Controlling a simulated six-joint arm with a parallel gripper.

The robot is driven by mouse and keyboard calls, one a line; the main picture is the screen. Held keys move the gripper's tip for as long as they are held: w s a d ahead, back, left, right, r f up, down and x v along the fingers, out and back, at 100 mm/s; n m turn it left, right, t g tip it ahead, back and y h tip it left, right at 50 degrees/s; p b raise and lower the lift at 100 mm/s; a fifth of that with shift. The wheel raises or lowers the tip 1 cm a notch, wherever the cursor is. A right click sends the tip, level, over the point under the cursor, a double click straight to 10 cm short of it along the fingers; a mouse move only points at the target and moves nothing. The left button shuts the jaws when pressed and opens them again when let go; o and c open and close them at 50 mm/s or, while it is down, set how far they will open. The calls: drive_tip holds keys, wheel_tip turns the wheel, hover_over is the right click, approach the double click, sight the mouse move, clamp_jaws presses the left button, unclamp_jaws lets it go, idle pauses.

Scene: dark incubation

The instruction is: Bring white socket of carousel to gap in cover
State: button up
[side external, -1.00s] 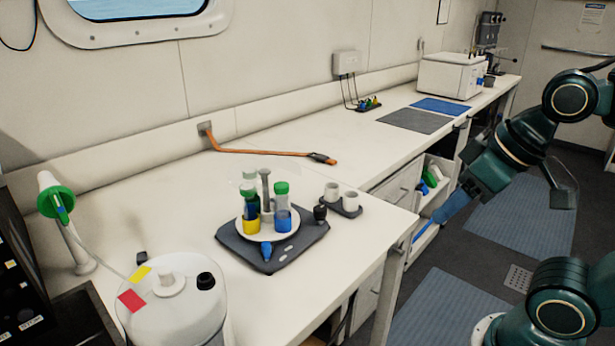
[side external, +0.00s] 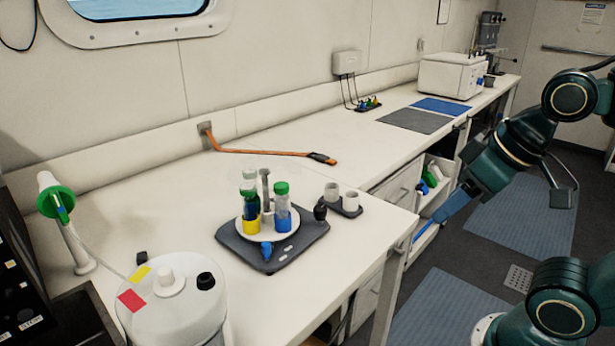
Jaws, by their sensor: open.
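The carousel is a round white disc (side external: 267,236) on a dark grey base (side external: 308,243) on the near bench, with a grey post (side external: 265,185) rising from it. A yellow socket (side external: 251,227) and a blue socket (side external: 283,222) hold upright tubes with green caps. A whitish part, perhaps the white socket, sits between them, partly hidden. A small blue piece (side external: 266,252) lies at the front of the base. My gripper (side external: 430,228) is open and empty, low beyond the bench's right edge, well away from the carousel.
A dark holder with two pale cups (side external: 343,196) and a black knob (side external: 320,212) stand right of the carousel. A white drum (side external: 173,310) is at front left. Bench space left of the carousel is clear.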

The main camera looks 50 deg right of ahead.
drive_tip(key=shift+w, duration=0.1)
drive_tip(key=n+g+y, duration=0.3)
drive_tip(key=n, duration=0.7)
hover_over(321, 208)
drive_tip(key=s+d, duration=0.4)
wheel_tip(321, 208, down, 5)
drive_tip(key=shift+w+d+r, duration=0.1)
drive_tip(key=shift+w+d, duration=0.05)
drive_tip(key=shift+d, duration=0.05)
drive_tip(key=x, duration=1.3)
drive_tip(key=shift+w+a+f, duration=0.25)
drive_tip(key=shift+w+a, duration=0.05)
drive_tip(key=shift+a, duration=0.05)
drive_tip(key=shift+c, duration=0.4)
